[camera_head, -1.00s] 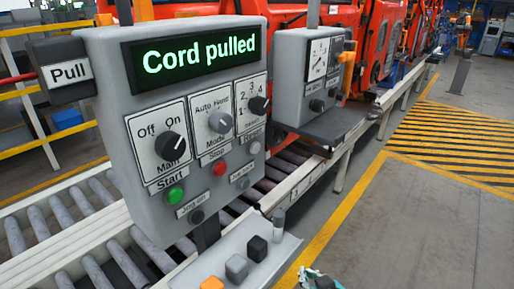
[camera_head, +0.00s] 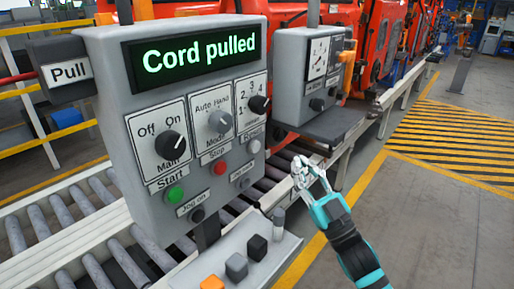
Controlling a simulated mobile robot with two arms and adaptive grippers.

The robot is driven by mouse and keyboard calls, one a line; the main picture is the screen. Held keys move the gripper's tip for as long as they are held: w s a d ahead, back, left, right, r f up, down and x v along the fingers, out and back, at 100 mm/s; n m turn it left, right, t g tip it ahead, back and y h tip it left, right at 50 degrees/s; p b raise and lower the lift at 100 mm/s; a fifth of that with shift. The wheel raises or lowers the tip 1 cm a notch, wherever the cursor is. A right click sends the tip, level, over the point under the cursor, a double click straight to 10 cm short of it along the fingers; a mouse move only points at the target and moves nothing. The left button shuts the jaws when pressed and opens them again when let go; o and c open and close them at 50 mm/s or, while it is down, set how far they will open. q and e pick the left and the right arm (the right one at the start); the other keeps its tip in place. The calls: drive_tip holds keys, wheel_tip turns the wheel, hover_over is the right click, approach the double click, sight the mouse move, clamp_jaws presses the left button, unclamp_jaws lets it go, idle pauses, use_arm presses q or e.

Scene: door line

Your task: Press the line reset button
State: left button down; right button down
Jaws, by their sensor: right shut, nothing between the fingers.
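The grey control box (camera_head: 220,190) stands at the left, and its display (camera_head: 198,52) reads "Cord pulled". The small pale reset button (camera_head: 253,147) is on the right of its front, under a small label that looks like "Reset". My right gripper (camera_head: 299,166) is shut and empty, to the right of the box and a little lower than the button in the picture. It is apart from the box. My left gripper is not in view.
A green start button (camera_head: 175,194), a red stop button (camera_head: 219,168) and several rotary knobs share the panel. A grey pull-cord box (camera_head: 60,71) is at its left. A second gauge box (camera_head: 313,75) stands behind. A roller conveyor (camera_head: 65,235) runs behind the panel.

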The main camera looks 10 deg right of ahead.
sight(254, 146)
drive_tip(key=w+a+b, duration=0.1)
drive_tip(key=w+a, duration=0.4)
drive_tip(key=w, duration=0.2)
drive_tip(key=shift+a+b, duration=0.2)
drive_tip(key=shift+b, duration=0.1)
drive_tip(key=shift+w+a, duration=0.1)
idle(1.5)
drive_tip(key=shift+w+a, duration=0.2)
drive_tip(key=shift+w, duration=0.05)
drive_tip(key=shift+w+a, duration=0.35)
drive_tip(key=shift+w, duration=0.1)
idle(1.1)
drive_tip(key=shift+s+d, duration=0.65)
drive_tip(key=shift+s, duration=0.15)
